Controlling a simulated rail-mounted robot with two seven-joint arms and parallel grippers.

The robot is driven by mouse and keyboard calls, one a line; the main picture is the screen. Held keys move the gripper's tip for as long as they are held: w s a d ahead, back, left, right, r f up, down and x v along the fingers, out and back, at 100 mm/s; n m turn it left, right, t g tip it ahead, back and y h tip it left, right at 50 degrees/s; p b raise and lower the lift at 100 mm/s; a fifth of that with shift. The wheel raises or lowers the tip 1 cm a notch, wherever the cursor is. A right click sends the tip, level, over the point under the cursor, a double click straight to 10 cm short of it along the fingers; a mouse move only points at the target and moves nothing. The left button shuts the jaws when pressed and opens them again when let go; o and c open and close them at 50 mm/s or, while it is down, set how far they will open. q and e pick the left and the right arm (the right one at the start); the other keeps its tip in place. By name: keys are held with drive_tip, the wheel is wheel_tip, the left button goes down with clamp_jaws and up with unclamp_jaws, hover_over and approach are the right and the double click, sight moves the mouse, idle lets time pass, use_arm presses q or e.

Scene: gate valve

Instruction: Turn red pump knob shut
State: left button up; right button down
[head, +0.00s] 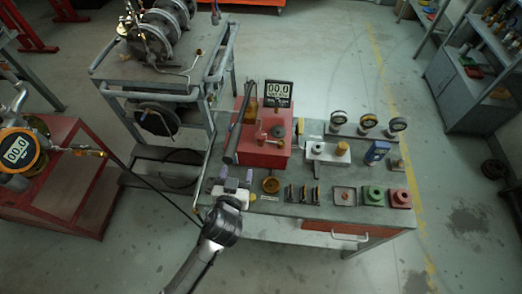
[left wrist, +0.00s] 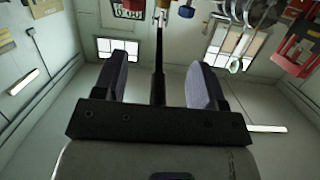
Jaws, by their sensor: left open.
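The red pump (head: 262,155) stands on the workbench in the head view, with a digital gauge (head: 278,94) reading 00.0 above it. A small reddish knob (head: 278,132) shows on the pump's upper part, with a brass-coloured fitting beside it. A long black pump handle (head: 241,122) rises along the pump's left side. My left gripper (head: 236,174) is open and empty, in front and left of the pump, apart from the knob. In the left wrist view the open fingers (left wrist: 160,78) point upward, with a dark rod showing between them. My right gripper is in neither view.
The bench (head: 285,208) holds a brass cup (head: 271,185), several black parts, and green (head: 374,195) and red (head: 400,198) blocks. Gauges stand along its back right. A cart with reels (head: 160,75) and a red cabinet (head: 55,175) stand left.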

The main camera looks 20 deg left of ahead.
sight(260, 140)
use_arm(q)
drive_tip(key=w+f+t+b, duration=0.1)
drive_tip(key=w+b, duration=0.1)
drive_tip(key=w, duration=0.4)
drive_tip(key=w+f+t+b, duration=0.1)
drive_tip(key=w+b, duration=0.1)
drive_tip(key=w, duration=0.3)
drive_tip(key=w+f+b, duration=0.1)
drive_tip(key=w+b, duration=0.1)
drive_tip(key=w, duration=0.4)
drive_tip(key=shift+w+d+t+h, duration=0.3)
drive_tip(key=shift+w+t, duration=0.05)
drive_tip(key=shift+t, duration=0.05)
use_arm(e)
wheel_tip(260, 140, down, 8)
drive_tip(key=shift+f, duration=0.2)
use_arm(q)
drive_tip(key=c, duration=0.9)
drive_tip(key=shift+m, duration=0.3)
drive_tip(key=shift+c, duration=0.2)
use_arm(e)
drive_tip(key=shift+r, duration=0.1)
